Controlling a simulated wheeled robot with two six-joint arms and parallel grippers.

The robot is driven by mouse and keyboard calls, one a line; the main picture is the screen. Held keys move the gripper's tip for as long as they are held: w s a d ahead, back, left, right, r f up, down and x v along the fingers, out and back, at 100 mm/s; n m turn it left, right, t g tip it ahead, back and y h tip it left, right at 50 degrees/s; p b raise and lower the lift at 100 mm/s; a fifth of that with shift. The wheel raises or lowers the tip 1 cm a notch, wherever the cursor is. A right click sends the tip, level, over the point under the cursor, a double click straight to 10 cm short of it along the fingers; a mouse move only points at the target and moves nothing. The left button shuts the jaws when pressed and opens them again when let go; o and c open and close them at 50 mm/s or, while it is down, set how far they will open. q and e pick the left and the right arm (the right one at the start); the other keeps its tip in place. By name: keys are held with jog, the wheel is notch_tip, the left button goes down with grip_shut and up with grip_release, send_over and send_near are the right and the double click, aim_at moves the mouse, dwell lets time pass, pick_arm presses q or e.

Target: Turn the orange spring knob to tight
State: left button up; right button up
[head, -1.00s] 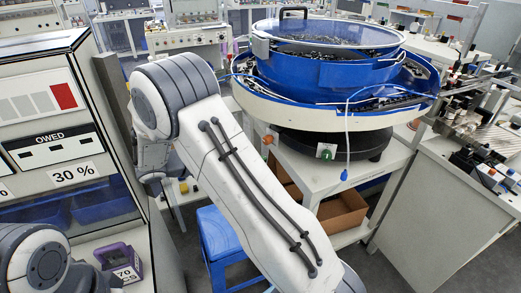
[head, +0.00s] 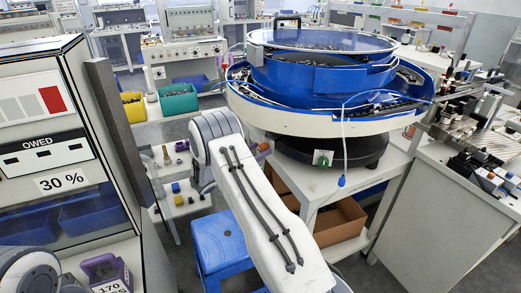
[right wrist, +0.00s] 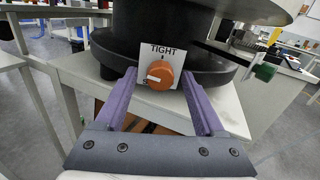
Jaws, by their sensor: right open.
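The orange knob (right wrist: 160,75) sits on a white plate (right wrist: 177,115) on the dark base of the bowl feeder in the right wrist view. Its white mark points left and slightly down. The word TIGHT stands above it; a lower label is mostly covered. My right gripper (right wrist: 160,72) is open, with its purple fingers left and right of the knob; contact cannot be told. My left gripper is not in view.
The blue bowl feeder (head: 330,78) stands on a white stand (head: 315,188). A green knob (head: 322,158) is on the same base, right of the orange one; it also shows in the right wrist view (right wrist: 266,72). A blue stool (head: 218,240) stands below my right arm.

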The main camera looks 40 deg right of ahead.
jog(key=shift+d, duration=0.6)
grip_shut()
